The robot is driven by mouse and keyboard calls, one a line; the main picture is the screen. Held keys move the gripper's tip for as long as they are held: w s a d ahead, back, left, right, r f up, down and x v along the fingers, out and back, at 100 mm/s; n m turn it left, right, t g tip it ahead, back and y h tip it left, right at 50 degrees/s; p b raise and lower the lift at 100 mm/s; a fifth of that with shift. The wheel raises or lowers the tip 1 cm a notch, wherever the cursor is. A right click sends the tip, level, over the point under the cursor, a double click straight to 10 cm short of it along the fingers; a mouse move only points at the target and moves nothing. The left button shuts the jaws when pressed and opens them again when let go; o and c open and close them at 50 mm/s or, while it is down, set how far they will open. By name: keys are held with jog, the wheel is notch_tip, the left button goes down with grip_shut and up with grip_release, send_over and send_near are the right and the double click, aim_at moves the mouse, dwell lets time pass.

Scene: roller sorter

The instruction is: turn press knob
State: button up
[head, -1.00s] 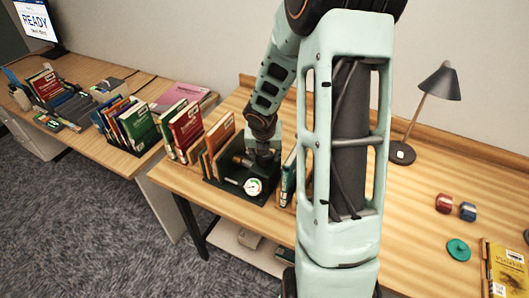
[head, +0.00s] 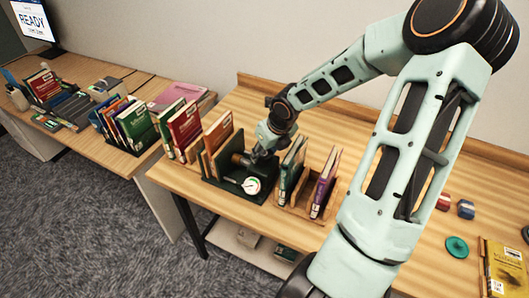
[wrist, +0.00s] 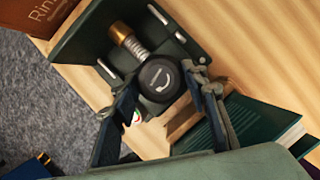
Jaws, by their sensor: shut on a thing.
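The press is a dark green stand (head: 232,185) on the wooden desk, with a brass-tipped spring cylinder (wrist: 128,40) and a round white dial gauge (head: 251,185). Its knob is a round black cap with a pale curved mark, seen in the wrist view (wrist: 159,77). My gripper (head: 262,152) reaches down to the press from the right. In the wrist view its fingers (wrist: 162,90) lie on either side of the knob and are shut on it. The gauge is mostly hidden behind a finger there. The knob is hidden by my gripper in the head view.
Books (head: 217,135) stand close left of the press, and green books (head: 291,165) and a purple book (head: 325,182) stand close right. A red cylinder (head: 444,201), a blue one (head: 466,209) and a teal disc (head: 457,246) lie farther right. Desk behind the press is clear.

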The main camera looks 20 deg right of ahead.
jog(key=shift+d+n+g+y, duration=0.15)
jog(key=shift+n+y, duration=0.15)
jog(key=shift+n, duration=0.55)
jog(key=shift+n+g+y, duration=0.15)
jog(key=shift+n+y, duration=0.15)
jog(key=shift+n, duration=0.55)
jog(key=o, duration=1.2)
jog(key=shift+f, duration=0.1)
jog(key=shift+c, duration=0.2)
jog(key=shift+s+r, duration=0.15)
jog(key=shift+r, duration=0.4)
jog(key=v, duration=1.1)
jog(key=shift+d, duration=0.1)
